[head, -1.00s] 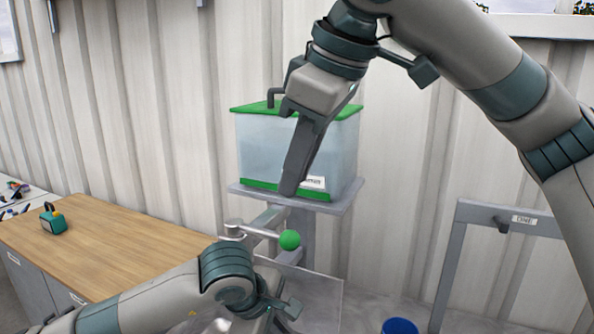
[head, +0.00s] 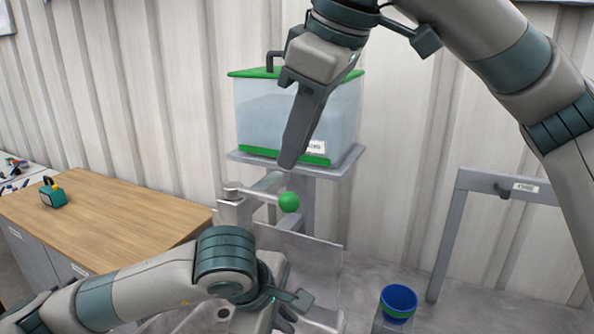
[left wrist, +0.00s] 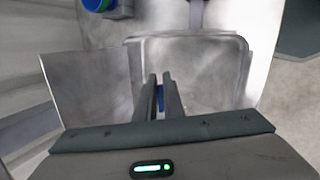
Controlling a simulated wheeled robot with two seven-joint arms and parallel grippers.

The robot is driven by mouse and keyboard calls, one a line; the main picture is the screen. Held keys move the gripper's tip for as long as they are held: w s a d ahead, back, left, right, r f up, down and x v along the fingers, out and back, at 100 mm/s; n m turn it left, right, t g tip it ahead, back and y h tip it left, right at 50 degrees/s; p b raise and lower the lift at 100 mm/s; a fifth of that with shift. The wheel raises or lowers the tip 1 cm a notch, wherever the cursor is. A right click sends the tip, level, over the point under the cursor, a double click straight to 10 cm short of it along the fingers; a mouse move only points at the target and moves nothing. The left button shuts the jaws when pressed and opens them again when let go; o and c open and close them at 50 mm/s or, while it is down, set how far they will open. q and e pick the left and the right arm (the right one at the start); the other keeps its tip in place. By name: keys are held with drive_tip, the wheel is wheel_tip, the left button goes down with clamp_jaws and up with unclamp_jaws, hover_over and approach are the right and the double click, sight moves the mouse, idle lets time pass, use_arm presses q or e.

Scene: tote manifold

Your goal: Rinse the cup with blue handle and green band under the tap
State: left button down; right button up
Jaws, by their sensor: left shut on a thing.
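My left gripper (head: 287,318) is low in front of the tap. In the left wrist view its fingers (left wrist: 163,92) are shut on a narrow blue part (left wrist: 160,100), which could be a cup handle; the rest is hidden. A blue cup with a green band (head: 398,303) stands on a small grey stand at the right, apart from both grippers; its handle is not visible. The tap (head: 234,205) has a lever with a green ball knob (head: 289,202). My right gripper (head: 288,163) points down above the knob, in front of the tank; its finger gap cannot be seen.
A water tank (head: 297,115) with a green lid sits on a grey shelf behind the tap. A metal basin (left wrist: 205,62) lies below my left gripper. A grey frame (head: 446,245) stands at the right. A wooden counter (head: 110,225) at the left holds a small teal object (head: 53,194).

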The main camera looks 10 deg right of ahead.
use_arm(q)
drive_tip(key=shift+s+b, duration=0.3)
drive_tip(key=shift+s, duration=0.8)
idle(0.9)
drive_tip(key=s+r, duration=0.4)
drive_tip(key=s, duration=0.1)
drive_tip(key=shift+d, duration=0.2)
idle(0.4)
idle(1.2)
